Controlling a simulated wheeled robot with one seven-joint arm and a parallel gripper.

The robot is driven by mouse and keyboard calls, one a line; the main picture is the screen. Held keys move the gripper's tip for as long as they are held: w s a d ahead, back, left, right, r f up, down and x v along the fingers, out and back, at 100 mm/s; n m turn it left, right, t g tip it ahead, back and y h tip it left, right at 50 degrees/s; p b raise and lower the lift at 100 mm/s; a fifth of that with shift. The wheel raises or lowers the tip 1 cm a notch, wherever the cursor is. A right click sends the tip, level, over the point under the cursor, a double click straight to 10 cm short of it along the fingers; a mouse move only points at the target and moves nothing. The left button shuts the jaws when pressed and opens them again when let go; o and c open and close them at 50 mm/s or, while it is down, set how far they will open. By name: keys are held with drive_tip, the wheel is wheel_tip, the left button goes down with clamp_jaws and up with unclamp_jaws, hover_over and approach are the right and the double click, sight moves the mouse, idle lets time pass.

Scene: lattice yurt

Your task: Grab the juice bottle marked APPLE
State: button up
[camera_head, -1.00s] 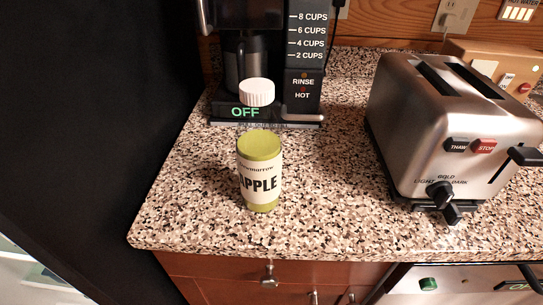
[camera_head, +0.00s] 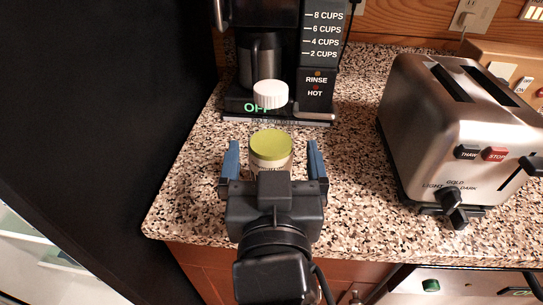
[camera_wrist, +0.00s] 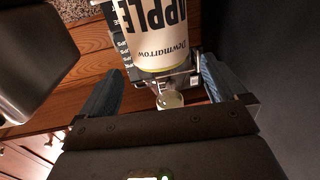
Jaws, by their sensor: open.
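The juice bottle (camera_head: 271,148) stands upright on the speckled counter, with a yellow-green body and a white cap above a part that looks clear. In the wrist view its cream label (camera_wrist: 155,35) reads APPLE, upside down. My gripper (camera_head: 273,150) is open at the near side of the bottle. One blue finger is on each side of it, with a visible gap left and right in the head view. My gripper hides the bottle's lower part and label there. Both fingers also show in the wrist view, with the bottle between and beyond them.
A black coffee machine (camera_head: 317,60) with a carafe stands close behind the bottle. A steel toaster (camera_head: 440,125) stands to the right, with bare speckled counter (camera_head: 355,170) between. The counter's front edge and wooden drawers are below; a dark panel (camera_head: 90,110) is at the left.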

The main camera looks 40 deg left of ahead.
drive_tip(key=p+x, duration=0.1)
drive_tip(key=x, duration=0.5)
drive_tip(key=shift+s+a+f, duration=0.1)
drive_tip(key=shift+f, duration=0.05)
drive_tip(key=c, duration=1.5)
drive_tip(key=shift+c, duration=0.3)
